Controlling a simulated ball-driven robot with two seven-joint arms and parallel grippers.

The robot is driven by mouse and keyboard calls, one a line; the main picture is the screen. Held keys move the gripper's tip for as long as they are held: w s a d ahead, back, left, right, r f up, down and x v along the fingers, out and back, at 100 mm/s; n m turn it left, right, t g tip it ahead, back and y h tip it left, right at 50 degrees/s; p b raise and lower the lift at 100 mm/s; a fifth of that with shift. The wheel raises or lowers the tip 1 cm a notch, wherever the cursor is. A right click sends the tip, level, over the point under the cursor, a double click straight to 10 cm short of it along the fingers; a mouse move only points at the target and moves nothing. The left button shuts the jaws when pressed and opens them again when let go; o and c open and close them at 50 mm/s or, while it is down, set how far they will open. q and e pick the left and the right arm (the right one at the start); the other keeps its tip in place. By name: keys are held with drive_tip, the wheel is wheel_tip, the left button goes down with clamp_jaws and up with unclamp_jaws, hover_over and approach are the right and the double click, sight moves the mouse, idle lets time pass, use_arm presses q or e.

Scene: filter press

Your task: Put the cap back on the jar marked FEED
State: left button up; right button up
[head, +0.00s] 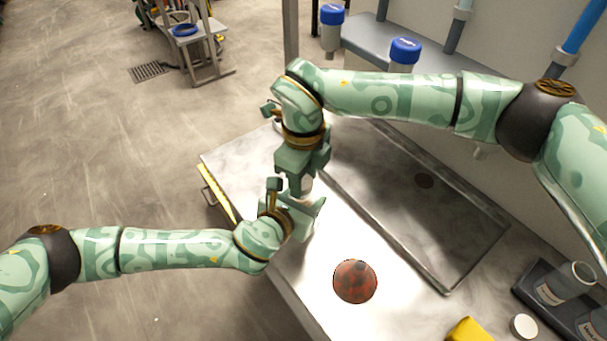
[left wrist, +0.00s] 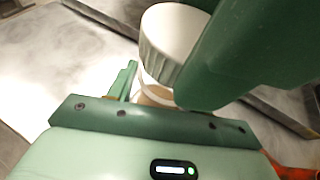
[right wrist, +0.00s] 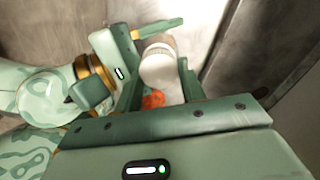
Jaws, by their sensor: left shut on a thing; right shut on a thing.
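A small jar (left wrist: 155,95) with brownish contents and a white ribbed cap (left wrist: 172,42) is between my two grippers, above the bench. My left gripper (head: 306,205) is shut on the jar from the side. My right gripper (head: 303,183) comes from above and is shut on the cap, which also shows in the right wrist view (right wrist: 158,62). The cap sits at the jar's mouth; I cannot tell if it is fully seated. In the head view the grippers mostly hide both. No label on this jar is readable.
A dark rack (head: 535,296) at the right holds jars, including an open one (head: 567,282). A loose white cap (head: 524,326) lies near it, beside a yellow object (head: 468,331). A shallow metal basin (head: 425,215) lies behind.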

drive_tip(key=shift+s+d+f, duration=0.1)
drive_tip(key=shift+d+f, duration=0.05)
drive_tip(key=shift+f, duration=0.8)
idle(0.5)
drive_tip(key=shift+r, duration=0.45)
drive_tip(key=shift+f, duration=0.6)
idle(1.8)
drive_tip(key=shift+r, duration=0.5)
drive_tip(key=shift+r, duration=0.5)
idle(0.7)
